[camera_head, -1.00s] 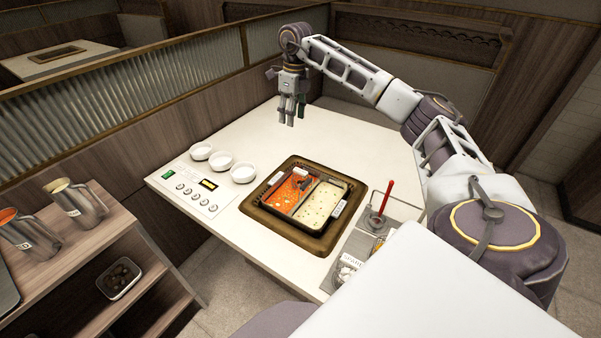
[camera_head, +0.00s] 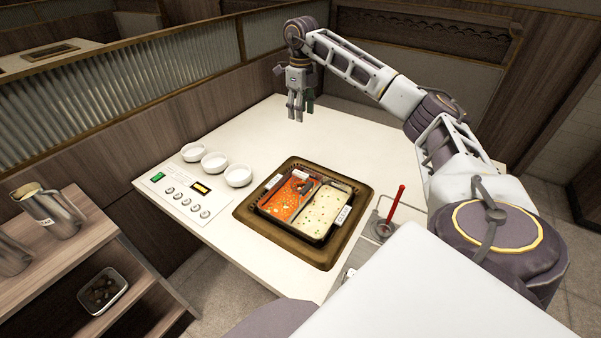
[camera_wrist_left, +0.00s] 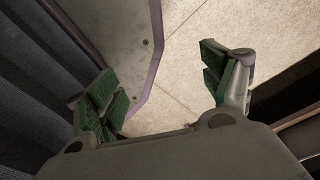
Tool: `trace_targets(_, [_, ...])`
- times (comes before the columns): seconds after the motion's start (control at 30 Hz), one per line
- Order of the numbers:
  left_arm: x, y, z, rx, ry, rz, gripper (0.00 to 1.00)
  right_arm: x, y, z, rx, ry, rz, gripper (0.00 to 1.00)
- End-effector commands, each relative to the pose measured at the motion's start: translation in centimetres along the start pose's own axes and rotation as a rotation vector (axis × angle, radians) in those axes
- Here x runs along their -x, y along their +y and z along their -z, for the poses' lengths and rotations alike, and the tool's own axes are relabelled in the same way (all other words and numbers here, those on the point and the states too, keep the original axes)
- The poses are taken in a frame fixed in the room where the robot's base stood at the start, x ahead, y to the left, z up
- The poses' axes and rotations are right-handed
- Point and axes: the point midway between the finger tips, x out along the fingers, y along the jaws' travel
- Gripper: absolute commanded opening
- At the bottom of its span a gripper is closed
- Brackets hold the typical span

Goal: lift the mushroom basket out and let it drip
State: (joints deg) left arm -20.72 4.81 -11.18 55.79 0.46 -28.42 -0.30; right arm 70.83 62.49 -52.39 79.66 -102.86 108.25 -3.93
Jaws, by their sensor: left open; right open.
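The divided pot (camera_head: 326,236) sits in the brown-framed well (camera_head: 246,213) of the white table, with red broth (camera_head: 284,204) on the left and pale broth (camera_head: 322,207) on the right. A small dark shape (camera_head: 306,187) shows at the red side near the divider; I cannot tell whether it is the mushroom basket. My right gripper (camera_head: 297,112) is open and empty above the table's far part, well away from the pot. My left gripper (camera_wrist_left: 163,82) is open and empty in the left wrist view, with floor beyond its fingers.
White bowls (camera_head: 214,162) and a control panel (camera_head: 187,194) are left of the well. A red-handled tool (camera_head: 393,208) stands in a holder at its right. A wooden shelf (camera_head: 62,262) at left bears a metal pitcher (camera_head: 55,214) and a tray of dark items (camera_head: 103,291). The far tabletop is clear.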

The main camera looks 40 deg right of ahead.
Motion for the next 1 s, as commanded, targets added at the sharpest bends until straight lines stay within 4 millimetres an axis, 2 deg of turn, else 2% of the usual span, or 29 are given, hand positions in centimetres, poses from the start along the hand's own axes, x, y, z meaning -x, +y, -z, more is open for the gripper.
trace_targets(0.03, [-0.5, 0.1, 0.8, 0.0, 0.005, -0.001, 0.81, -1.1, 0.0, 0.0, 0.0, 0.0, 0.0, 0.46])
trace_targets(0.47, [0.4, 0.7, 6.7, 0.003, 0.016, -0.012, 0.81, -5.7, 0.0, 0.0, 0.0, 0.0, 0.0, 0.46])
trace_targets(1.0, [3.9, 1.3, 12.5, 0.002, 0.033, -0.028, 0.81, -11.4, 0.0, 0.0, 0.0, 0.0, 0.0, 0.46])
